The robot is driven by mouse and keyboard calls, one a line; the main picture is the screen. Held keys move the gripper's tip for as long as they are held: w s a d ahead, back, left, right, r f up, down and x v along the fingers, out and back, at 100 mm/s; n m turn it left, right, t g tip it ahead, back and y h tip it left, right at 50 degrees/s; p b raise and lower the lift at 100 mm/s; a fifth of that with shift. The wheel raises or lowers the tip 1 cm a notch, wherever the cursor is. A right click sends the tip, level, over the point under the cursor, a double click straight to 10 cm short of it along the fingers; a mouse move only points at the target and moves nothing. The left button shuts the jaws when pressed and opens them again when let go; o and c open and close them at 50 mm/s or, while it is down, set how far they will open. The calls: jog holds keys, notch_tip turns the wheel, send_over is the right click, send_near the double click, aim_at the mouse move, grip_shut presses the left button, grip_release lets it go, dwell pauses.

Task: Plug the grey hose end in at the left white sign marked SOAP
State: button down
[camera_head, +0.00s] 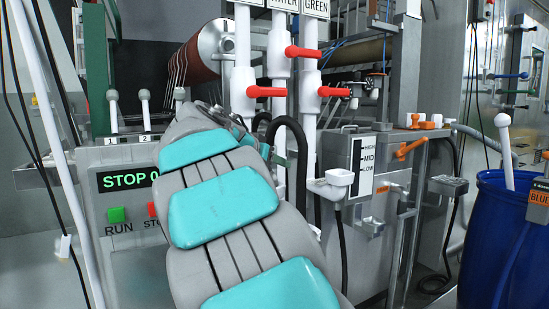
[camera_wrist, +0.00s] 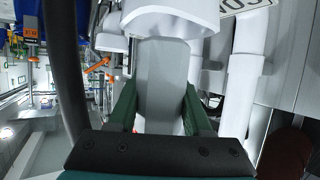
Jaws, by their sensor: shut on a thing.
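In the wrist view my gripper (camera_wrist: 160,108) has its green fingers closed on the sides of a grey hose end (camera_wrist: 162,75). The far end of the hose end meets the rim of a white pipe fitting (camera_wrist: 170,14); I cannot tell whether it is inside or just before it. A white sign (camera_wrist: 243,6) with partly cut-off, inverted letters is beside the fitting. In the head view a white sign (camera_head: 245,2) is cut by the top edge, its text out of view, left of the WATER sign (camera_head: 285,4).
White pipes with red valve handles (camera_head: 265,92) stand close by, and the GREEN sign (camera_head: 316,7) is at right. A black hose (camera_head: 297,134) arches beside the pipes. A control box with STOP display (camera_head: 128,180) is at left and a blue barrel (camera_head: 485,240) at right.

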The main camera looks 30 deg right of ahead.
jog(key=shift+f+b, duration=1.5)
jog(key=shift+f, duration=0.2)
jog(key=shift+c, duration=1.3)
grip_release()
jog(key=shift+a, duration=0.1)
jog(key=v, duration=0.7)
jog(key=shift+a+r+b, duration=0.1)
jog(key=shift+r+b, duration=0.05)
jog(key=shift+b, duration=0.15)
jog(key=shift+s+a, duration=0.2)
jog(key=shift+a, duration=0.05)
